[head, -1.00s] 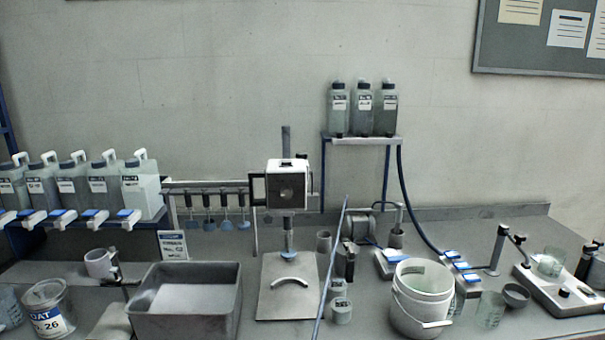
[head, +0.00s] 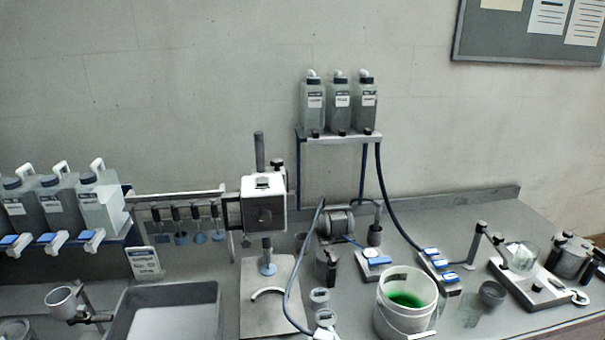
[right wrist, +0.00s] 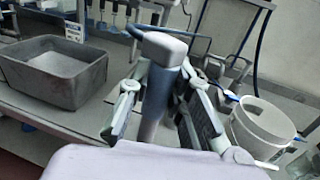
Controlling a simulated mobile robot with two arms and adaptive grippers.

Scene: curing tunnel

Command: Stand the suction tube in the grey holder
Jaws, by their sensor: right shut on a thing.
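My right gripper (right wrist: 160,88) is shut on a blue-grey upright piece with a pale grey top (right wrist: 164,46), which appears to be the suction tube. It is tilted slightly in the right wrist view, and its lower end is hidden behind my gripper. A thin blue hose (head: 288,288) curves down from beside the pump to the bottom edge of the head view. Neither gripper shows in the head view.
A white bucket (head: 379,318) with green contents stands right of the hose. A grey tray (head: 208,291) lies front left, and a press stand (head: 252,318) is between. The pump (head: 337,224) is behind. Free bench (head: 455,205) shows at the back right.

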